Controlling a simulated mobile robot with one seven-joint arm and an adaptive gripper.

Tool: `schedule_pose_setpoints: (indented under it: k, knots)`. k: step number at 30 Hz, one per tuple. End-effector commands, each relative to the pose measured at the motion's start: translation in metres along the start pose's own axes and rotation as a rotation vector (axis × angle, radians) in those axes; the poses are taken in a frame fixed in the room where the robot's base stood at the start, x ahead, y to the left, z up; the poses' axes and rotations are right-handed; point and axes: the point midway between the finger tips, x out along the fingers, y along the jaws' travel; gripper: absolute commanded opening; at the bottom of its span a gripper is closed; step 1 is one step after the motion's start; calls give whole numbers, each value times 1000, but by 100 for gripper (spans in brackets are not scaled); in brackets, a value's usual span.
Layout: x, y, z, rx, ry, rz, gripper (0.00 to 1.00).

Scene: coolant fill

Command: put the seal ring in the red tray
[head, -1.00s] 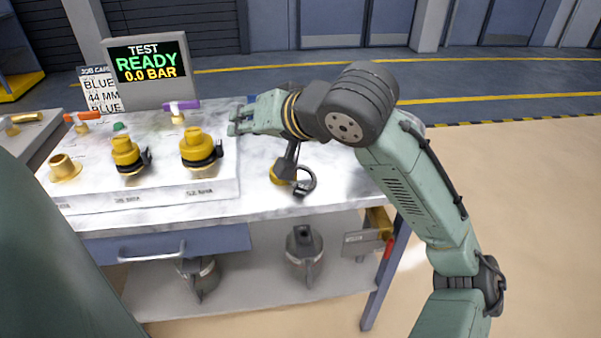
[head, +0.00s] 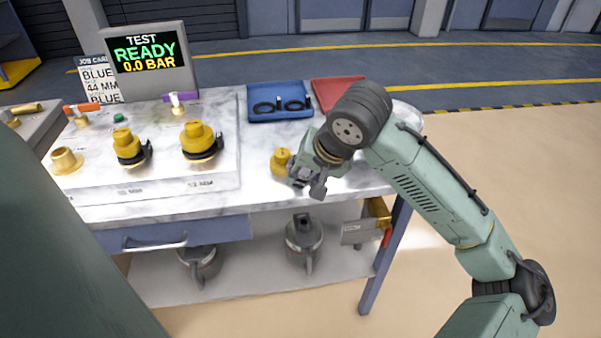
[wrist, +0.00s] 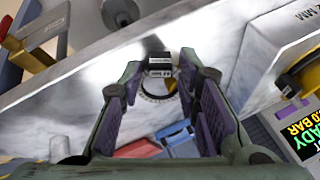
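The red tray (head: 338,84) lies at the back right of the bench, partly hidden behind my arm. A black ring with a labelled block (wrist: 160,64) lies on the bench by a yellow fitting (head: 281,162); I cannot tell whether it is the seal ring. My gripper (head: 308,182) points down beside that fitting. In the wrist view my gripper (wrist: 157,100) is open, its purple-padded fingers on either side of the black ring, with gaps between. Black ring-shaped parts (head: 282,105) lie in the blue tray (head: 278,87).
A test panel with yellow fittings (head: 197,138) and black clamps stands to the left, a screen (head: 146,58) behind it. Grey pots (head: 304,238) stand on the lower shelf. The bench front between panel and yellow fitting is bare.

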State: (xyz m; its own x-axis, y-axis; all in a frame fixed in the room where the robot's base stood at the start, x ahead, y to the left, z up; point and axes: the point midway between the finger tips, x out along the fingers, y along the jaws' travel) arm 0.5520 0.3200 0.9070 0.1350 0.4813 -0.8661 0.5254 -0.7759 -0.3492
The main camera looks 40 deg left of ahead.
Motion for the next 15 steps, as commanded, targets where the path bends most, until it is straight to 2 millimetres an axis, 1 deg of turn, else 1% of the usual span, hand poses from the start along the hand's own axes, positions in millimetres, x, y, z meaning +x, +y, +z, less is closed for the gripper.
schedule_pose_setpoints:
  k: [3,6,12,13,15]
  knots:
    - [14,0,0,2,-1,0,30]
    - [21,0,0,1,-1,0,30]
    - [22,0,0,1,0,-1,30]
    - [22,0,0,1,0,0,29]
    - [22,0,0,1,0,0,25]
